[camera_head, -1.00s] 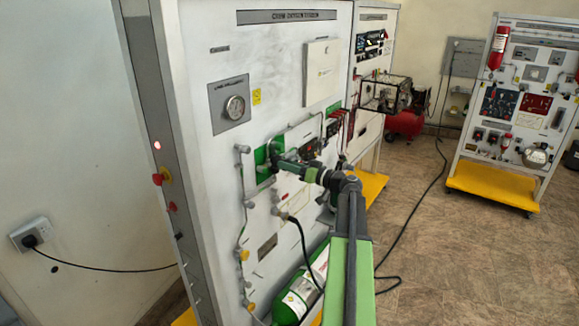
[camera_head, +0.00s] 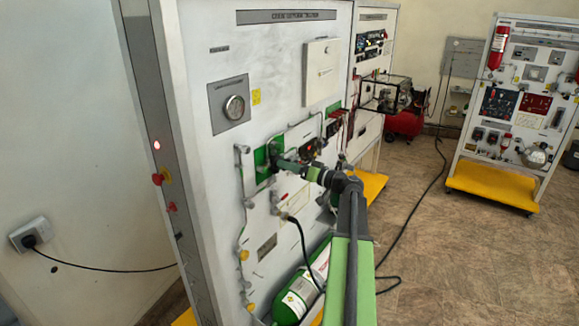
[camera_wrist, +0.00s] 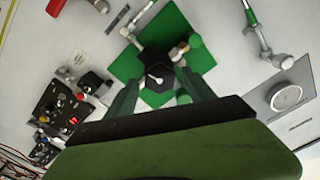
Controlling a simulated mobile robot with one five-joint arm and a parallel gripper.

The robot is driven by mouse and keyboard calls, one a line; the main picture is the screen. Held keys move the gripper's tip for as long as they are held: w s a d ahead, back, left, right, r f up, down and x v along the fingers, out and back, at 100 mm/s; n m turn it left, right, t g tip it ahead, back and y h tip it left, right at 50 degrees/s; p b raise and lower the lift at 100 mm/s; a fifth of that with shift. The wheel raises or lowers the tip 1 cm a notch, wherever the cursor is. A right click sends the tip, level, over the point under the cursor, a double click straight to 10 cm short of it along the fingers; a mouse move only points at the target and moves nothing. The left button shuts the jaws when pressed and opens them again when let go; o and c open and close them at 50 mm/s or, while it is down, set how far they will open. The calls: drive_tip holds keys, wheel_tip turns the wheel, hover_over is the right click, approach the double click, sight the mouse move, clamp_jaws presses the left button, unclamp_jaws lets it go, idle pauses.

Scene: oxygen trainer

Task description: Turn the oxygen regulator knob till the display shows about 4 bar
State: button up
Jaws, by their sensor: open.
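The dark regulator knob (camera_wrist: 157,66) with a pale pointer mark sits on a green square plate (camera_wrist: 128,64) in the wrist view. My gripper (camera_wrist: 160,88) is open, with one green finger on each side of the knob's near part; I cannot tell whether they touch it. In the head view my gripper (camera_head: 277,163) is at the green plate (camera_head: 261,158) on the trainer panel and hides the knob. A small red-lit display (camera_wrist: 72,121) shows left of the gripper in the wrist view; its digits are unreadable.
A round gauge (camera_head: 235,107) is on the panel's upper left, above my gripper. Pipes and fittings (camera_head: 244,200) run beside the plate. A green cylinder (camera_head: 297,300) lies low by the panel. Free floor (camera_head: 440,260) lies to the right.

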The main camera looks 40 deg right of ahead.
drive_tip(key=v, duration=1.7)
drive_tip(key=shift+a, duration=0.1)
drive_tip(key=w+a+f+n+g+y+b, duration=0.1)
drive_tip(key=w+a+f+g, duration=0.3)
drive_tip(key=a, duration=0.4)
drive_tip(key=w+a+f+g+y+b, duration=0.15)
drive_tip(key=w+a+f, duration=0.25)
drive_tip(key=a+f, duration=0.4)
drive_tip(key=w+a+f+n+g+y+b, duration=0.1)
drive_tip(key=w+a+f+g, duration=0.25)
drive_tip(key=a, duration=0.55)
drive_tip(key=s+a+f+g+h+b, duration=0.1)
drive_tip(key=s+a+f+g+h, duration=0.1)
drive_tip(key=a+f, duration=0.3)
drive_tip(key=s+a+f+g+h+b, duration=0.2)
drive_tip(key=a+f, duration=0.4)
drive_tip(key=a, duration=0.6)
drive_tip(key=s+a+f+n+g+h+b, duration=0.1)
drive_tip(key=a+f+g+h, duration=0.3)
drive_tip(key=a, duration=0.5)
drive_tip(key=shift+s+a+f+b, duration=0.2)
drive_tip(key=shift+s+f+b, duration=0.25)
drive_tip(key=shift+f, duration=0.35)
